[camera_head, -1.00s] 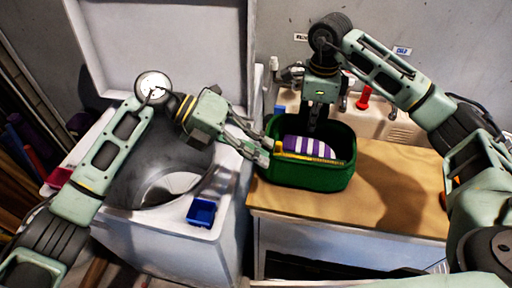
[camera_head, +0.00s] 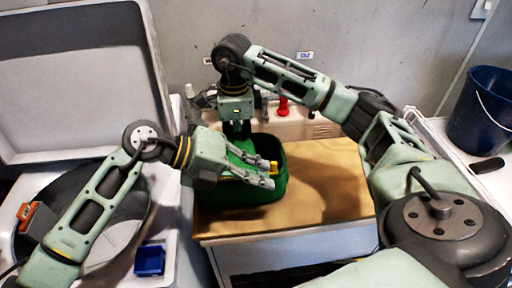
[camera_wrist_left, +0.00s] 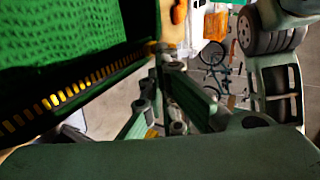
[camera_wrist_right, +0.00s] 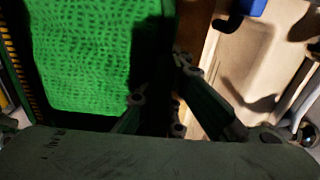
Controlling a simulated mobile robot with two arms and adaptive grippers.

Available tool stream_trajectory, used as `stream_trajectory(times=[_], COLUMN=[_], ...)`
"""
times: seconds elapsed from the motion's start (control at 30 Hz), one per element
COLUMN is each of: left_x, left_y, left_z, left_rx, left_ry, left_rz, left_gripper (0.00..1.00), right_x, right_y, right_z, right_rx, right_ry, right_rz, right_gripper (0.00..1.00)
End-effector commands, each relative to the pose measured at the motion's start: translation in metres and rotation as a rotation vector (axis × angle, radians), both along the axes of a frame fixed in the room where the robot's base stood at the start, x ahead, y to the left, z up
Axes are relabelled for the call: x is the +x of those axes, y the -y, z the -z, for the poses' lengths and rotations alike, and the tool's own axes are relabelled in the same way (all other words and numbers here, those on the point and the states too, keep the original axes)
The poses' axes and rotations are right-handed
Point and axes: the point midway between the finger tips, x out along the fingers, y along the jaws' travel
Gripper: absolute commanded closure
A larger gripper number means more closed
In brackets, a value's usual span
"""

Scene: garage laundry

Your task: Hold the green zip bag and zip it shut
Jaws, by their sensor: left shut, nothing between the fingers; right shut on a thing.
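The green zip bag (camera_head: 240,195) stands on the wooden worktop in the head view. A bright green panel shows across its top, also in the right wrist view (camera_wrist_right: 95,50); my left gripper hides part of it. Gold zip teeth (camera_wrist_left: 75,88) run along its edge in the left wrist view. A small yellow piece (camera_head: 273,167) is at the bag's right end. My left gripper (camera_head: 270,180) is shut and empty, its tips at that end beside the yellow piece. My right gripper (camera_head: 238,133) points down at the bag's back edge, shut on the bag; its tips are partly hidden.
The wooden worktop (camera_head: 325,190) is clear right of the bag. A sink with a red tap handle (camera_head: 283,106) is behind. An open washer (camera_head: 85,215) with a blue tray (camera_head: 150,259) is at the left. A dark blue bucket (camera_head: 482,110) stands at the far right.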

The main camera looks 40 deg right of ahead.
Motion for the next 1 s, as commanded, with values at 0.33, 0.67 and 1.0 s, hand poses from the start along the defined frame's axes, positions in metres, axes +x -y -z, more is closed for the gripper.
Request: stream_trajectory(times=[0.33, 0.67, 1.0], left_x=[0.023, 0.055, 0.067], left_y=[-0.034, -0.088, -0.108], left_z=[0.001, -0.036, -0.05], left_rx=[0.002, 0.001, -0.001], left_ry=[0.001, 0.002, -0.001], left_rz=[-0.005, -0.003, 0.0], left_gripper=[1.0, 1.0, 1.0], right_x=[0.0, 0.0, 0.0], right_y=[0.0, 0.0, 0.0], right_z=[0.0, 0.0, 0.0], right_rx=[0.001, 0.001, 0.001], right_ry=[0.001, 0.001, 0.001], right_rz=[0.0, 0.0, 0.0], right_gripper=[1.0, 1.0, 1.0])
